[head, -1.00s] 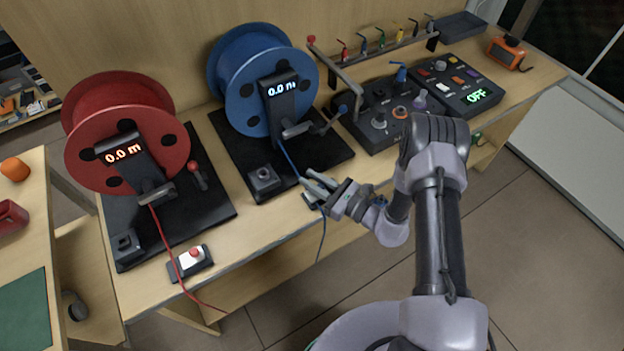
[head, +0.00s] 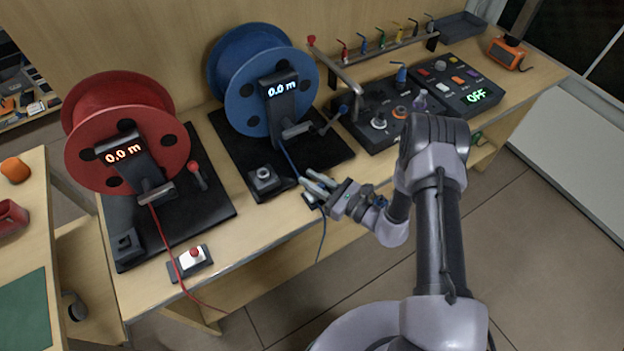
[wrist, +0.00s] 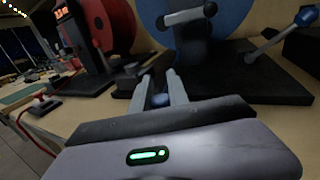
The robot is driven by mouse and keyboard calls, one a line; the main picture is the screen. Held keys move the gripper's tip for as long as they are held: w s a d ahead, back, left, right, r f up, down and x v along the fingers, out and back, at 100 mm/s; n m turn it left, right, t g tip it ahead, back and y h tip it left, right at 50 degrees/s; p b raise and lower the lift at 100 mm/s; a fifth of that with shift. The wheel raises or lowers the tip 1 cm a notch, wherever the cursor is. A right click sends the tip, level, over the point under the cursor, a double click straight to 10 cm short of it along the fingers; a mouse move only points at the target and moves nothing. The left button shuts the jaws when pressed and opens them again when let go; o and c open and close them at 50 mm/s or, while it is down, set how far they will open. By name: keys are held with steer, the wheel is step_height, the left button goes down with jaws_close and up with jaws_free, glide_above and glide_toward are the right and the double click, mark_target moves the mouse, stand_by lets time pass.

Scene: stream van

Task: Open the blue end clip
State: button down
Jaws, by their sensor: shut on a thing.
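The blue end clip sits at the table's front edge below the blue reel, mostly hidden by my gripper in the head view; part of its dark base (head: 311,203) shows. In the wrist view its blue knob (wrist: 158,99) shows between my fingers. My gripper (head: 311,182) is shut on this knob, with its fingers pointing toward the blue reel (head: 245,105). A blue cable (head: 290,160) runs from the reel to the clip and hangs over the edge.
The red reel (head: 105,155) stands left, with a red-knobbed end clip (head: 190,260) in front. A small dark block (head: 264,182) sits left of my gripper.

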steer(key=shift+w+d+b, duration=0.3)
steer(key=shift+w+d, duration=0.15)
steer(key=shift+d, duration=0.25)
steer(key=shift+w+d+b, duration=0.25)
steer(key=shift+w+d, duration=0.15)
steer(key=shift+d, duration=0.25)
steer(key=c, duration=1.3)
jaws_free()
steer(key=p+v, duration=0.2)
steer(key=v, duration=1.5)
steer(key=shift+s+d+f+p, duration=0.1)
steer(key=shift+s+p, duration=0.05)
steer(key=shift+p, duration=0.2)
